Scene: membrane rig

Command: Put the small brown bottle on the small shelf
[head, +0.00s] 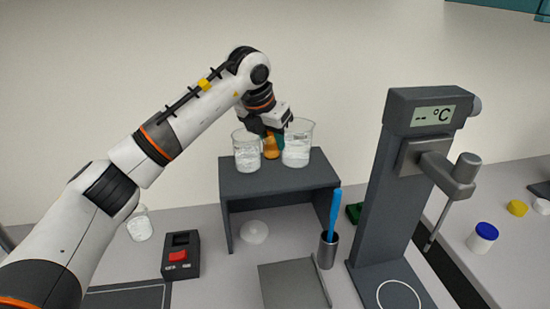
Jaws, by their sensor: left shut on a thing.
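The small brown bottle (270,149) is at the top of the small dark grey shelf (283,182), between two glass beakers. My left gripper (271,134) is shut on the bottle from above and hides its upper part. The bottle's lower part shows just above or on the shelf top; I cannot tell whether it touches. My right gripper is not in view.
A beaker with white contents (247,155) stands close left of the bottle, and a larger one (297,148) close right. A metal cup (328,249) with a blue-handled tool stands in front of the shelf. A tall stand with a °C display (433,115) rises at the right.

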